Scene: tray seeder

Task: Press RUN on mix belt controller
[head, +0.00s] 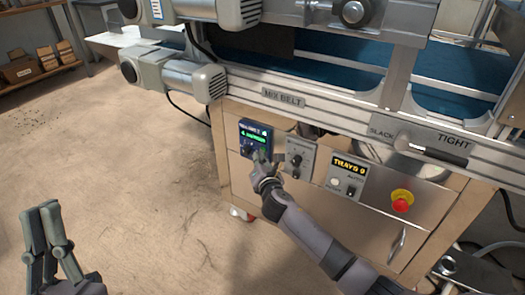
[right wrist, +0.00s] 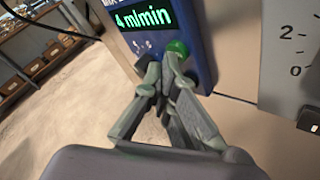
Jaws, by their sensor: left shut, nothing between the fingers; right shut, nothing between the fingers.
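The mix belt controller (head: 256,133) is a blue box with a lit green display on the front panel, below the MIX BELT label. In the right wrist view, the controller (right wrist: 198,25) shows "4 m/min" and a round green button (right wrist: 177,47). My right gripper (head: 262,160) is shut and empty at the controller's lower part. In the right wrist view, its fingertips (right wrist: 160,68) are just below the green button, very close to it; I cannot tell whether they touch. The button's lettering is not readable. My left gripper (head: 42,208) is shut and empty, low at the left, far from the controller.
Right of the controller are a grey dial box (head: 299,158), a TRAYS counter box (head: 347,176) and a red emergency stop (head: 402,200) on a yellow base. A SLACK/TIGHT lever (head: 430,148) sits above. Open floor (head: 140,190) lies left of the machine.

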